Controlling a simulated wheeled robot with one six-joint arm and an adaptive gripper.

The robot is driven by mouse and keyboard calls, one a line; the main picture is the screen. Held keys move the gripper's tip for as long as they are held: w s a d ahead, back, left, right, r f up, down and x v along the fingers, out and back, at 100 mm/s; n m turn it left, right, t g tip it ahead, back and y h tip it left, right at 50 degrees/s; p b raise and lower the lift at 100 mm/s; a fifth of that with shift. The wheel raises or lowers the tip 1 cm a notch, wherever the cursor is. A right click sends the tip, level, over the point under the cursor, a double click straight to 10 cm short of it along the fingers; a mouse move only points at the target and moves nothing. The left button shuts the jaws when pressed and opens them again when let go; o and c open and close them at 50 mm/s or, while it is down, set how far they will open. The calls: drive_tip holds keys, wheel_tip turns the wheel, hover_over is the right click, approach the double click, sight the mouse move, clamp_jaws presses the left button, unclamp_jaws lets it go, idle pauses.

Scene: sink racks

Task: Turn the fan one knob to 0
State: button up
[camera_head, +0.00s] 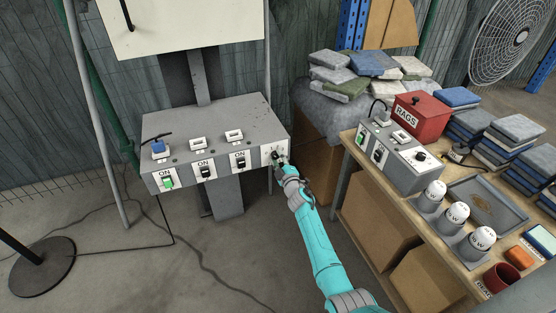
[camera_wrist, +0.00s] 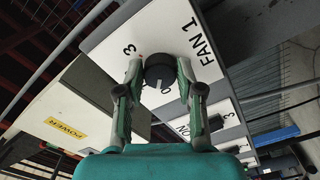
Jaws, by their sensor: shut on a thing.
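The black fan one knob (camera_wrist: 159,71) sits on a pale panel marked FAN 1 in the wrist view. A digit 3 is printed beside it and a 0 shows at its lower edge. A light mark on the knob's lower part seems to point towards the 0, but it is small. My gripper (camera_wrist: 160,78) has one finger on each side of the knob and is shut on it. In the head view my gripper (camera_head: 284,164) reaches the right end of the grey control box (camera_head: 213,126), hiding most of the knob there.
The box front also has several ON switches (camera_head: 205,171), one green. A wooden table (camera_head: 403,185) at the right holds another switch box (camera_head: 400,155), a red RAGS box (camera_head: 420,116), white-topped cups and folded cloths. Cables cross the floor at left.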

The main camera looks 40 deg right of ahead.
drive_tip(key=shift+n, duration=2)
drive_tip(key=o, duration=1.2)
drive_tip(key=shift+c, duration=0.2)
drive_tip(key=shift+s, duration=0.1)
drive_tip(key=v, duration=1.2)
drive_tip(key=shift+r, duration=0.1)
